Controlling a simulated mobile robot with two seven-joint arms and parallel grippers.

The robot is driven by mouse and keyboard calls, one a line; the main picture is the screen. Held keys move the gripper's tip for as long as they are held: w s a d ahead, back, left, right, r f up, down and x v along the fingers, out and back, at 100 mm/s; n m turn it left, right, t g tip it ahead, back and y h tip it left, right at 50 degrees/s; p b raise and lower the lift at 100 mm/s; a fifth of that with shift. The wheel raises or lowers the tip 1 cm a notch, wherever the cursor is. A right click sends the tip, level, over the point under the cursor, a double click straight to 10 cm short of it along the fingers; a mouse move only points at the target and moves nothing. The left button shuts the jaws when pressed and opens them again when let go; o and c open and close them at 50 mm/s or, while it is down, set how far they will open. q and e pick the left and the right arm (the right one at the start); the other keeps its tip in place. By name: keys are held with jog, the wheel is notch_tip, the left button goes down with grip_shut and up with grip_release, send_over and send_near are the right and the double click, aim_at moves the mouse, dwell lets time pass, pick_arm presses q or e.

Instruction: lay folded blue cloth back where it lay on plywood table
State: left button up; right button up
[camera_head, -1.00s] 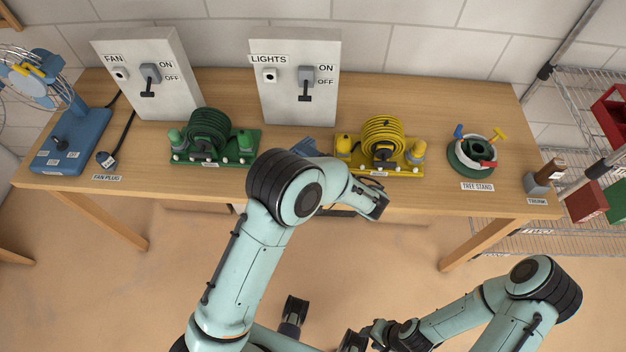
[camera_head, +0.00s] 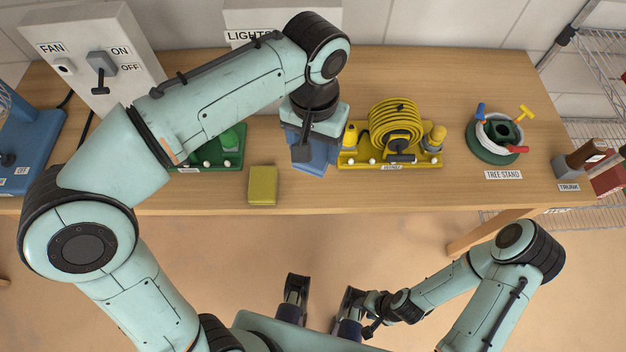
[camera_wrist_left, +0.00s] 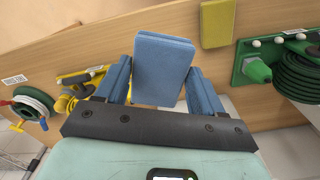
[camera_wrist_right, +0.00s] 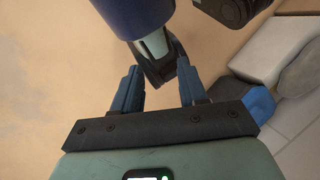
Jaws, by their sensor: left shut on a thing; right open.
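The folded blue cloth (camera_wrist_left: 162,66) is a flat block between the blue fingers of my left gripper (camera_head: 312,150). My left gripper is shut on it. In the head view the cloth is hard to tell from the blue fingers. It is over the front part of the plywood table (camera_head: 450,185), between the green and yellow reels. I cannot tell whether it touches the tabletop. My right gripper (camera_wrist_right: 158,92) is open and empty, low in front of the table and away from it.
A yellow folded cloth or sponge (camera_head: 262,185) lies near the front edge, left of my left gripper. The yellow cord reel (camera_head: 395,130) stands close on its right. The green reel (camera_head: 225,150) is partly hidden by my arm. A tree stand (camera_head: 498,135) is farther right.

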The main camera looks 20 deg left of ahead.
pick_arm(q)
notch_tip(320, 180, down, 11)
jog(key=b, duration=0.2)
jog(key=shift+b, duration=0.3)
notch_tip(320, 180, down, 4)
jog(key=shift+f+b, duration=0.1)
jog(key=shift+b, duration=0.45)
pick_arm(e)
jog(key=shift+t, duration=0.5)
jog(key=w+f, duration=0.1)
jog(key=f, duration=0.1)
jog(key=w+f, duration=0.1)
jog(key=shift+w+d+f, duration=0.15)
jog(key=shift+d+f, duration=0.05)
jog(key=shift+f, duration=0.15)
pick_arm(q)
jog(key=o, duration=0.9)
jog(key=shift+o, duration=0.2)
